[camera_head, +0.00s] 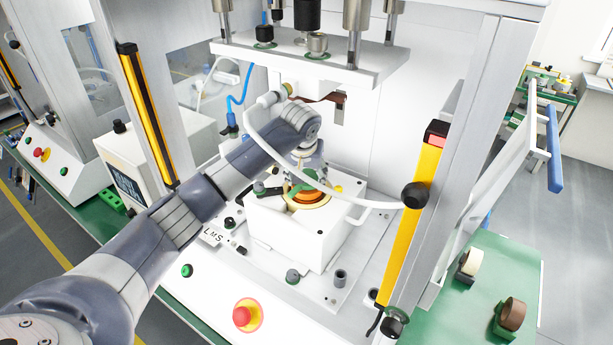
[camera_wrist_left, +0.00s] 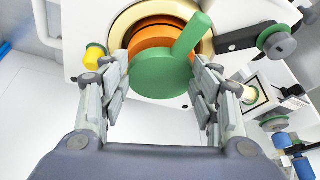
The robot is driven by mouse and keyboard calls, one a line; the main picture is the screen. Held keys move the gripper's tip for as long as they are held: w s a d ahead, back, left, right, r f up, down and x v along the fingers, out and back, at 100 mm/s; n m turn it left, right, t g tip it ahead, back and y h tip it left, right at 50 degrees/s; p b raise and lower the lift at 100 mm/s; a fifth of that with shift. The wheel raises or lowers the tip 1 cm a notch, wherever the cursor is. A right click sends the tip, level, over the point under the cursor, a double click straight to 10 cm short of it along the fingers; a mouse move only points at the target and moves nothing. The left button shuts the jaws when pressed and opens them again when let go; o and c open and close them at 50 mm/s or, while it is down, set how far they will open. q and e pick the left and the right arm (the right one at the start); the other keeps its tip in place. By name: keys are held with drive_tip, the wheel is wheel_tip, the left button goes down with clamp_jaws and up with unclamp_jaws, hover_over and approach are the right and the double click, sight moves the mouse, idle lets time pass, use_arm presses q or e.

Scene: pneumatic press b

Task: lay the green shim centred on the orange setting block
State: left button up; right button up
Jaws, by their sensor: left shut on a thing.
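The green shim (camera_wrist_left: 160,76), a flat disc with a straight handle, is between the fingers of my left gripper (camera_wrist_left: 158,84), which is shut on it. In the wrist view the disc overlaps the near part of the round orange setting block (camera_wrist_left: 152,44), off its middle, and the handle points up and right. I cannot tell whether shim and block touch. In the head view the orange block (camera_head: 312,200) sits in a pale ring on the white fixture, with part of the green shim (camera_head: 300,188) showing under my left gripper (camera_head: 307,172). My right gripper is in neither view.
A yellow button (camera_wrist_left: 95,52) and a dark clamp arm with a grey-green knob (camera_wrist_left: 279,45) flank the ring. The press's upper plate (camera_head: 310,58) hangs above my wrist. A white hose (camera_head: 345,197) loops past the fixture. A yellow-black light curtain (camera_head: 420,200) stands right.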

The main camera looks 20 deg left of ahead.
use_arm(q)
drive_tip(key=shift+f, duration=0.55)
drive_tip(key=o, duration=1.3)
drive_tip(key=a+v, duration=0.1)
drive_tip(key=v, duration=0.6)
drive_tip(key=shift+d+r, duration=0.25)
drive_tip(key=shift+d, duration=0.3)
drive_tip(key=shift+s+f, duration=0.1)
drive_tip(key=shift+s, duration=0.1)
